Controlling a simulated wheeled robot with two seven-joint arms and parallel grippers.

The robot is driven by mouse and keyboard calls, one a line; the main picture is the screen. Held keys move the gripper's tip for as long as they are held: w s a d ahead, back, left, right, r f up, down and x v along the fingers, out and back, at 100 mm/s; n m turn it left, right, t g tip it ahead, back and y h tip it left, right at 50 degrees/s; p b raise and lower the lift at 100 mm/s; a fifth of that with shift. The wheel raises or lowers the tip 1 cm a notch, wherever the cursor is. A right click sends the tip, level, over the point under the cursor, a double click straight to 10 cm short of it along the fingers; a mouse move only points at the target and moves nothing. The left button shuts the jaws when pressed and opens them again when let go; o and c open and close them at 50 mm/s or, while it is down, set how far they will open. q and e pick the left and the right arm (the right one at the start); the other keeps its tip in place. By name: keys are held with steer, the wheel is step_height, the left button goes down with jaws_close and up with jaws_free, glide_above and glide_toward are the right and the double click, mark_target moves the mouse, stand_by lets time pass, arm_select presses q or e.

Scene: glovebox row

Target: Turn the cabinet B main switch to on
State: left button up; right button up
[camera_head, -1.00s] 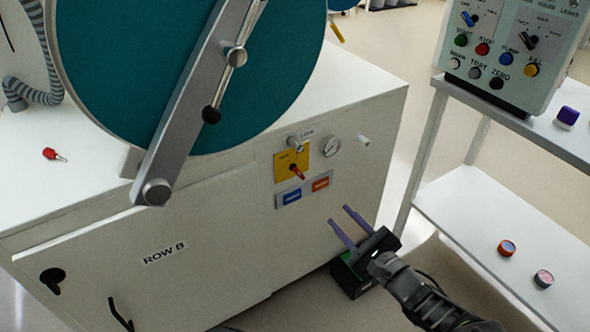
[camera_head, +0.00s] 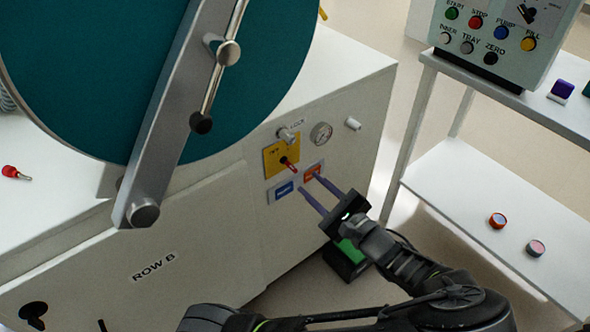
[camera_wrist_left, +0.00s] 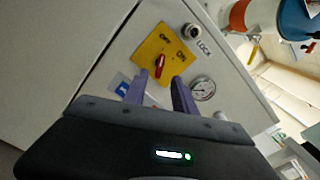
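The main switch is a red handle (camera_head: 288,164) on a yellow plate (camera_head: 272,163) on the front of the cabinet marked ROW B. In the left wrist view the red handle (camera_wrist_left: 159,68) lies between the fingertips in the picture, and the yellow plate (camera_wrist_left: 150,48) reads OFF and ON. Which mark the handle points to I cannot tell for sure. My left gripper (camera_head: 310,184) is open and empty, its two purple fingers just below and right of the switch, apart from the handle. It also shows in the left wrist view (camera_wrist_left: 159,77). My right gripper is not in view.
A big teal disc (camera_head: 90,80) with a metal bar stands above. A white shelf (camera_head: 450,180) stands to the right.

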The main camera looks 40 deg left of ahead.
mark_target(294, 169)
arm_select(q)
steer(key=x, duration=0.7)
steer(key=shift+b, duration=0.35)
steer(key=shift+c, duration=0.2)
jaws_close()
